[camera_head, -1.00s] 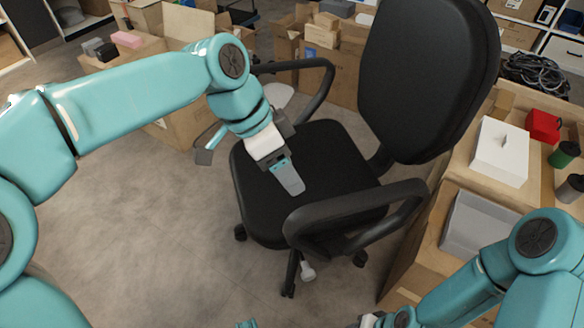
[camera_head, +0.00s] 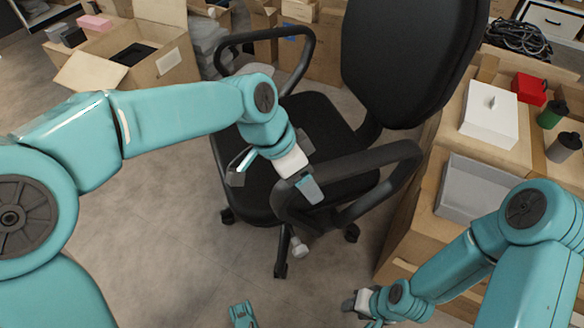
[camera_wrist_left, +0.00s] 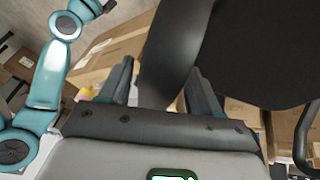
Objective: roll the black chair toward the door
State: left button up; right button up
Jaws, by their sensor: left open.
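The black chair (camera_head: 415,60) stands upright on the floor, its backrest toward the right and its wheeled base partly hidden under the seat. My left gripper (camera_head: 275,185) is open over the front part of the seat, close to the front end of the near armrest (camera_head: 365,166). In the left wrist view a dark chair part (camera_wrist_left: 168,65) shows between the spread fingers (camera_wrist_left: 160,90); I cannot tell whether they touch it. My right gripper (camera_head: 362,305) is low at the bottom right, short of the chair; its jaw opening is unclear. No door is in view.
An open carton (camera_head: 165,55) stands at the back left. The floor (camera_head: 160,215) left of the chair is clear.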

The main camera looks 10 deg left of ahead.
pick_arm(q)
jog(key=shift+x, duration=1)
grip_shut()
dwell(0.8)
